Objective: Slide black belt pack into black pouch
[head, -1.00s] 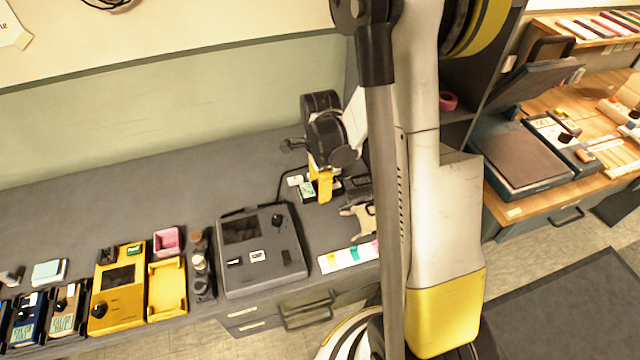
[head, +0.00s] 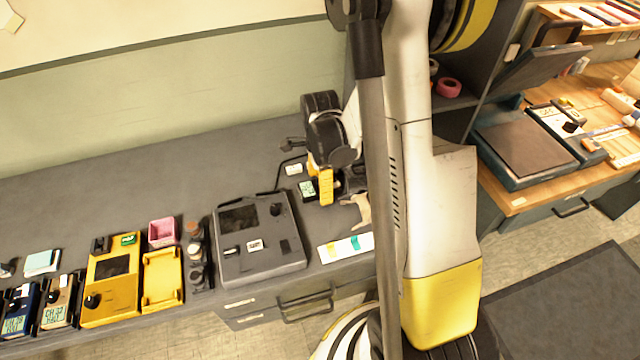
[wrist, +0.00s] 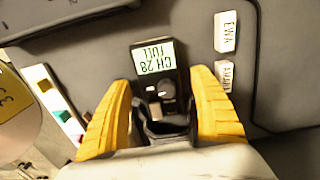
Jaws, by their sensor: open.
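The black belt pack (wrist: 155,70) lies on the grey desk with its lit screen reading CH 28 FULL. Its lit screen also shows in the head view (head: 307,189), beside my gripper (head: 326,187). In the wrist view my gripper (wrist: 160,110) is open, its two yellow fingers spread to either side of the pack's lower end. A dark, hollow-looking shape (wrist: 165,128) sits between the fingers, below the pack's knob. I cannot tell whether it is the black pouch. My arm hides part of the desk to the right.
White name labels (wrist: 227,32) lie right of the pack in the wrist view. A strip with coloured tabs (head: 346,248) lies near the desk's front edge. A grey console (head: 258,240), a yellow unit (head: 112,280) and a pink tray (head: 162,232) stand left.

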